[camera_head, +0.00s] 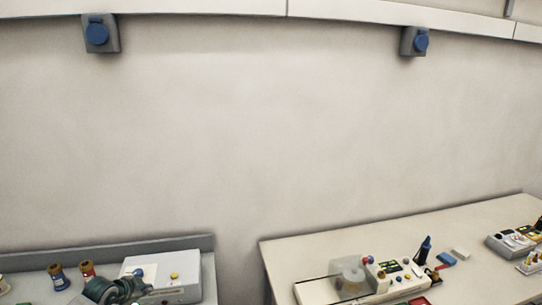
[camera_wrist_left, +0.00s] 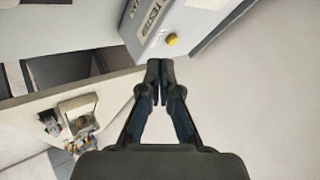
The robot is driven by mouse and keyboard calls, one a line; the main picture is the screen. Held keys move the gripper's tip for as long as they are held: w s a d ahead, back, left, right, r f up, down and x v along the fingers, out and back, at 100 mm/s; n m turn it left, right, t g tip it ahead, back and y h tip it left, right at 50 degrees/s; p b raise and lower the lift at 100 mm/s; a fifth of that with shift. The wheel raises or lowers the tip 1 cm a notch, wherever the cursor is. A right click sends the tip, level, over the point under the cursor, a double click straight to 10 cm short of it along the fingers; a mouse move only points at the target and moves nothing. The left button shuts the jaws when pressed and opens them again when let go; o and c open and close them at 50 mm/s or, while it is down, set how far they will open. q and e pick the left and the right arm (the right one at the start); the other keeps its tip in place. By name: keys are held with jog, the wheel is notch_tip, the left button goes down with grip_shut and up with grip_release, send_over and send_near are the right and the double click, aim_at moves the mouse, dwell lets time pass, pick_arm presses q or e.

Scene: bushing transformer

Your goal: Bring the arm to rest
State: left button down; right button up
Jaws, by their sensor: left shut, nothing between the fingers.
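My left gripper (camera_head: 118,291) shows at the bottom left of the head view, in front of a white box on the grey bench. In the left wrist view my left gripper (camera_wrist_left: 160,68) is shut, its fingertips together with nothing between them. Its tips point towards a pale tester box (camera_wrist_left: 165,22) with a yellow button. I cannot tell whether they touch it. My right gripper is in neither view.
The white box (camera_head: 165,277) sits on the grey bench (camera_head: 209,285), near bushing-like parts (camera_head: 57,275). A beige table (camera_head: 330,246) at the right bears a device (camera_head: 385,278) and small items. A gap separates bench and table. Blue-capped sockets (camera_head: 97,34) are on the wall.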

pick_arm(q)
jog(key=s+d+r+m+t+h, duration=0.1)
jog(key=s+d+t+h, duration=0.4)
jog(key=d, duration=1)
jog(key=s+d+m+h, duration=0.25)
jog(key=d+h, duration=0.45)
jog(key=d, duration=0.8)
jog(key=s+a+f+n+g+y, duration=0.1)
jog(key=s+a+f+n+y, duration=0.4)
jog(key=s+f+n+y, duration=0.25)
jog(key=s+a+f+n+y, duration=0.5)
jog(key=s+f+n+y, duration=0.2)
jog(key=s+f+y, duration=0.15)
jog(key=s+f+m+g+h, duration=0.1)
jog(key=s+f+g, duration=0.4)
jog(key=s, duration=0.6)
jog(key=s+f+m+g+h, duration=0.1)
jog(key=s+f+g, duration=0.35)
jog(key=s, duration=0.55)
notch_tip(320, 180, down, 28)
jog(key=s+f+g, duration=0.1)
jog(key=s+g, duration=0.1)
jog(key=s, duration=0.1)
jog(key=s+a+f, duration=0.2)
jog(key=s+f, duration=1.2)
jog(key=s, duration=0.2)
jog(key=shift+s+a, duration=0.35)
jog(key=shift+a, duration=0.05)
